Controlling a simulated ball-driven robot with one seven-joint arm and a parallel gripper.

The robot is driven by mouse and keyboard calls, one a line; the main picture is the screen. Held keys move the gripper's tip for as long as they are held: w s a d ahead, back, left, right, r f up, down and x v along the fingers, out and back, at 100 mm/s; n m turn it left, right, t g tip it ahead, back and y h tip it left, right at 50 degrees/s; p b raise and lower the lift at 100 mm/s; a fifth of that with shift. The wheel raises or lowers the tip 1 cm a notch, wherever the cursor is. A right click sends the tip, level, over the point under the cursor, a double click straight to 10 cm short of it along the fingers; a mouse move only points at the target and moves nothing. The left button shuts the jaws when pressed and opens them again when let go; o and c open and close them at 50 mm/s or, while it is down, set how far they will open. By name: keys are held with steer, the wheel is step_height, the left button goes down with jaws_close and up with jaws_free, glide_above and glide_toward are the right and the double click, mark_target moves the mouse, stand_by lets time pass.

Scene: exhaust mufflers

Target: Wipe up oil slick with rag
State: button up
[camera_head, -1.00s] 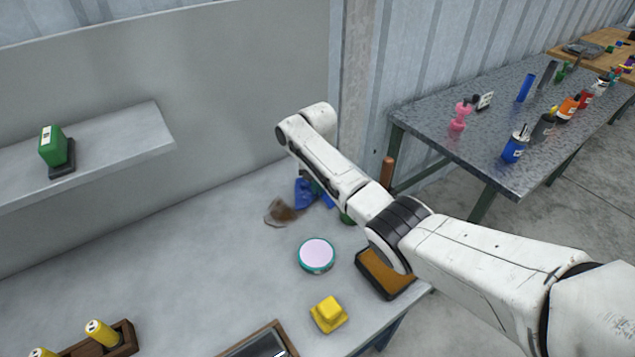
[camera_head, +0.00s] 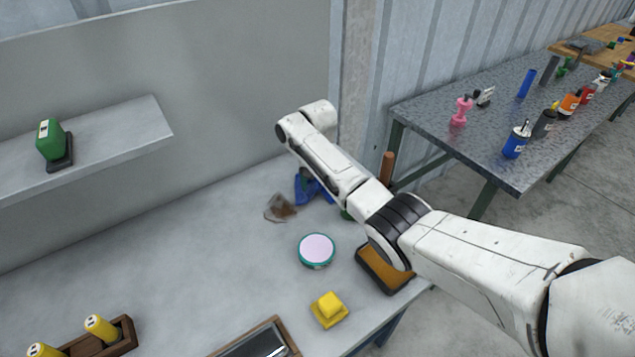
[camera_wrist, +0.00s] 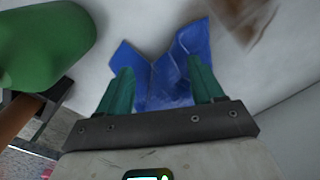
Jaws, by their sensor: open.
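A crumpled blue rag (camera_head: 306,188) lies on the grey bench near the back wall, partly hidden behind my arm. It also shows in the wrist view (camera_wrist: 170,82), between and beyond my fingers. The brown oil slick (camera_head: 281,208) is on the bench just left of the rag, and its edge shows at the upper right of the wrist view (camera_wrist: 245,20). My gripper (camera_wrist: 162,85) is open, with its two green fingers on either side of part of the rag. Whether they touch it cannot be told.
A green object (camera_wrist: 45,45) stands close to my gripper at its left in the wrist view. A round teal-rimmed tin (camera_head: 316,250), a yellow block (camera_head: 329,309) and a black-edged brown tray (camera_head: 372,262) sit nearer the front. The bench's left middle is clear.

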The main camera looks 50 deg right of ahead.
steer(key=o, duration=0.3)
steer(key=shift+f, duration=0.15)
steer(key=shift+f+b, duration=0.8)
steer(key=shift+f, duration=0.3)
steer(key=shift+r, duration=0.15)
steer(key=shift+c, duration=1.2)
steer(key=c, duration=1.3)
